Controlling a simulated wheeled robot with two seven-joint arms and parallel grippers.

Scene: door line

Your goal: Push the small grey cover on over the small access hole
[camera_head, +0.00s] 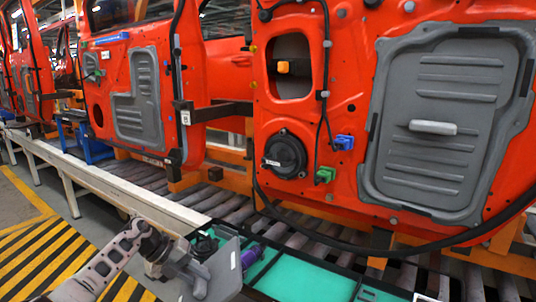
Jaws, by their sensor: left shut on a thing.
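The small grey cover (226,272) is a flat grey plate with a small white label, at the bottom of the head view. My left gripper (194,272) is shut on it and holds it tilted, over the left end of the teal tray. The exact grip on the cover is hard to see. The small access hole (290,82) is a rounded opening in the upper left of the red door; an orange connector shows inside it. The hole is uncovered, and the cover is well below and left of it. My right gripper is not in view.
The red door (346,98) carries a large grey panel (440,120), a round black speaker (285,155), and a hanging black cable. The teal tray (318,275) holds a purple item (251,256). A roller conveyor runs below the doors. Yellow-black floor stripes lie at left.

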